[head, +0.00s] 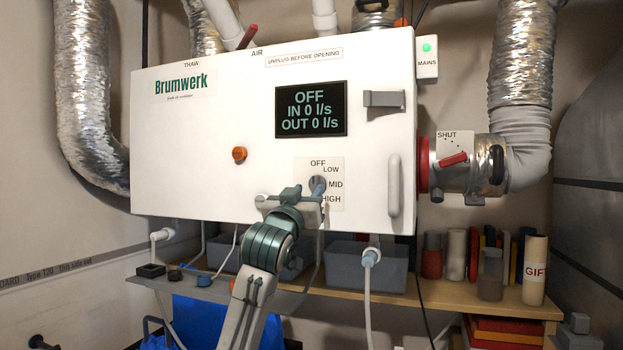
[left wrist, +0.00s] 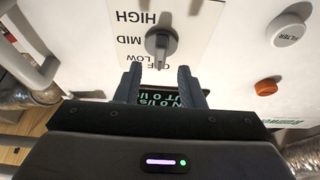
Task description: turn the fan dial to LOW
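The fan dial (left wrist: 161,43) is a grey knob with a raised bar on a white label marked OFF, LOW, MID and HIGH. In the left wrist view, where the lettering is upside down, its bar points to OFF. The dial also shows in the head view (head: 317,183), partly hidden by my gripper. My left gripper (left wrist: 160,78) is open and empty, its two fingers apart just short of the dial, with the bar's end near the gap between the tips. It also shows in the head view (head: 304,193). My right gripper is not in view.
The white cabinet's display (head: 311,109) reads OFF, IN 0 l/s, OUT 0 l/s. An orange button (head: 239,154) sits left of the dial, and a vertical handle (head: 394,185) right of it. A grey bracket (head: 384,99) juts out above. A shelf (head: 470,297) with bins runs below.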

